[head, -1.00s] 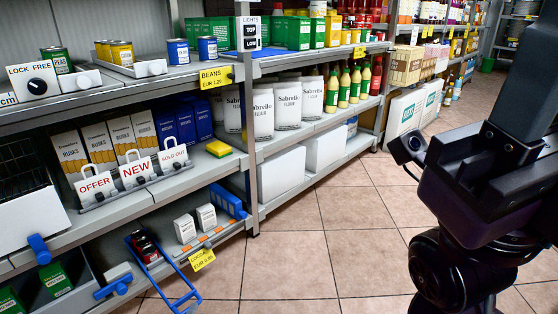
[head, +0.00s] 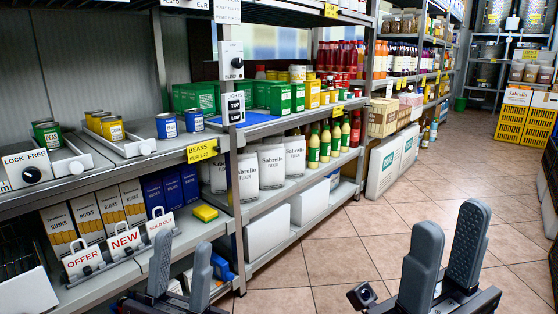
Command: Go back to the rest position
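My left gripper (head: 180,270) is at the lower middle-left of the head view, in front of the lower shelf. Its two grey fingers stand apart with nothing between them. My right gripper (head: 443,262) is at the lower right, over the tiled floor. Its two fingers point up, are spread apart and hold nothing. The arms behind both grippers are mostly out of view.
The shelf unit (head: 185,221) runs along the left with cans, boxes and signs such as NEW (head: 123,242). A yellow sponge (head: 205,213) lies near the lower shelf's edge. Yellow crates (head: 523,125) stand at the back right. The tiled aisle (head: 400,215) is clear.

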